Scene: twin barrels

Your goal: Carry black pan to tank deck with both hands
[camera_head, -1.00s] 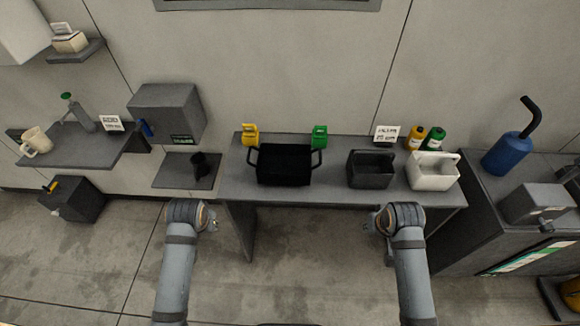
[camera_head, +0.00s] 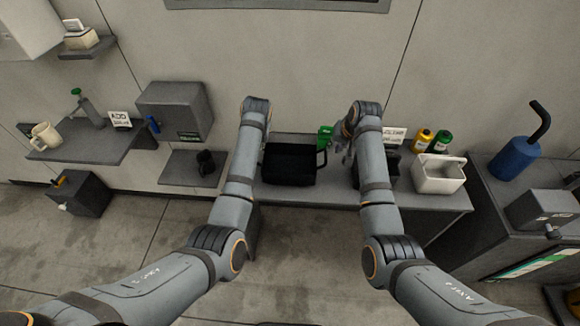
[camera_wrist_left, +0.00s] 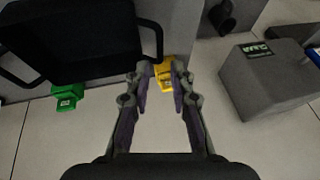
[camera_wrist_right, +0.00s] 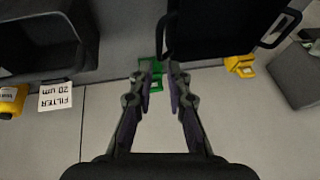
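The black pan (camera_head: 289,165) stands on the grey bench (camera_head: 330,189), with a loop handle at each side. My left gripper (camera_wrist_left: 157,82) is open at the pan's yellow-marked end; the handle (camera_wrist_left: 158,38) lies just ahead of its fingertips, and contact cannot be told. In the head view my left arm hides that gripper. My right gripper (camera_head: 341,143) is open beside the other handle (camera_head: 321,160). In the right wrist view (camera_wrist_right: 161,82) that handle (camera_wrist_right: 162,38) is just ahead of the fingertips. A blue tank (camera_head: 513,158) stands on a grey unit (camera_head: 487,185) at right.
A green block (camera_head: 325,136) stands behind the pan; a yellow one (camera_wrist_left: 163,73) shows in the left wrist view. A dark bin (camera_wrist_right: 80,40), a white caddy (camera_head: 438,176) and bottles (camera_head: 423,139) are right of the pan. A shelf with a black cup (camera_head: 206,161) is at left.

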